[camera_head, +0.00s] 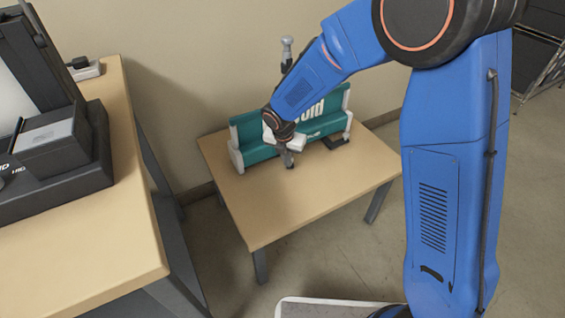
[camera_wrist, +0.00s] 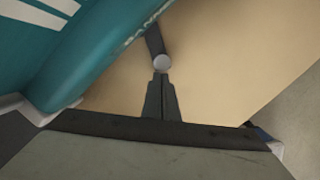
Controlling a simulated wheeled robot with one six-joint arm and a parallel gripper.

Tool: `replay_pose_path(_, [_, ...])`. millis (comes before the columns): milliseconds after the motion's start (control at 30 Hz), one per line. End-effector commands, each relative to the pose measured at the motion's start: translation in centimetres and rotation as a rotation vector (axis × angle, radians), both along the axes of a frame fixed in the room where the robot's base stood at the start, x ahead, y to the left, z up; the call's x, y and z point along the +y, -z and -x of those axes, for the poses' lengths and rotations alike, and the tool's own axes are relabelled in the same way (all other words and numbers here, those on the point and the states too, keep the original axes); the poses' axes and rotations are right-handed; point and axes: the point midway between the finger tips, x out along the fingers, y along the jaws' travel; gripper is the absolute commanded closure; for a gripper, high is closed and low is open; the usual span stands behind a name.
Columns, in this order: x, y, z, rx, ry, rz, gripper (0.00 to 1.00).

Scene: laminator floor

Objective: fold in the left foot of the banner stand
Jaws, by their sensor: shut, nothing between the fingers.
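The banner stand (camera_head: 262,152) is a teal roll with white lettering and pale end caps, lying along the back of a small wooden table. My gripper (camera_head: 289,163) is in front of its middle, pointing down. In the wrist view my gripper (camera_wrist: 162,78) is shut and empty. Its tips are at a round grey end of a short dark bar (camera_wrist: 154,40); I cannot tell whether they touch. The bar looks like a foot reaching out from the stand (camera_wrist: 85,65), but which one is unclear. A dark foot (camera_head: 335,143) shows near the stand's right end. My arm hides part of the stand.
The small table (camera_head: 260,218) is bare in front of the stand. A higher desk (camera_head: 105,235) with a dark machine (camera_head: 65,155) stands on the left. A wall is close behind the stand. A grey-topped object (camera_head: 335,308) is at the bottom edge.

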Motion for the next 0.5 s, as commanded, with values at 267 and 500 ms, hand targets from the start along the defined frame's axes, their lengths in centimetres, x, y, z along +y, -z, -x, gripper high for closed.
replay_pose_path(267, [-1.6,0.0,-2.2,0.0,-0.028,-0.001,1.0])
replay_pose_path(500, [-2.4,0.0,-3.7,0.0,-0.029,-0.001,1.0])
